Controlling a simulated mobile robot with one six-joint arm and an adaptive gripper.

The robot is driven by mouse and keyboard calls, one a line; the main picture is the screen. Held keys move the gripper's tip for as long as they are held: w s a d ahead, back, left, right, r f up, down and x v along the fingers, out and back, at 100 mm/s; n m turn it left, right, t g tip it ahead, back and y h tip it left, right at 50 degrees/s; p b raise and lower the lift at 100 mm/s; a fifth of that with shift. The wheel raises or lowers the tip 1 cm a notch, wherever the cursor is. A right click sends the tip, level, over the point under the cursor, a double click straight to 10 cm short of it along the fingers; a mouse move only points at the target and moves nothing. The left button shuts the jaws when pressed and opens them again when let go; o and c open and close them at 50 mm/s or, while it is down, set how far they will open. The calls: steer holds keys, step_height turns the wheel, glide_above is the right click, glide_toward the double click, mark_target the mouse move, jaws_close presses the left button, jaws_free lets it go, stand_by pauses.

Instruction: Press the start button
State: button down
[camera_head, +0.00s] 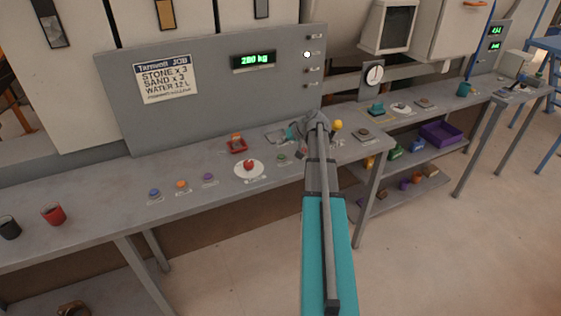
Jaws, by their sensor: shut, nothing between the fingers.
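The grey console (120,182) carries several small buttons with labels too small to read, so I cannot tell for sure which one is the start button. A green button (282,157) sits to the left of my arm. Blue (154,192), orange (181,184) and purple (208,178) buttons lie further left. A red mushroom button (249,165) stands on a white disc. My gripper (308,130) is shut and empty over the back of the console, right of the green button. My arm partly hides it and the console there.
A yellow knob (337,125) stands close right of my wrist. A red rocker box (236,143) is behind the mushroom button. Red (53,214) and black (9,228) cups stand at the left. An upright panel (220,90) with a green display closes off the back.

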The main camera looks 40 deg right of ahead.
mark_target(279, 155)
steer(key=shift+f+b, duration=1.6)
steer(key=shift+f, duration=0.3)
steer(key=shift+f, duration=0.15)
steer(key=shift+f+b, duration=0.3)
steer(key=shift+b, duration=0.15)
steer(key=shift+f+b, duration=0.5)
stand_by(1.1)
steer(key=shift+r, duration=0.2)
steer(key=shift+r+p, duration=0.8)
steer(key=shift+p, duration=0.15)
steer(key=shift+r+p, duration=2.45)
steer(key=shift+p, duration=0.05)
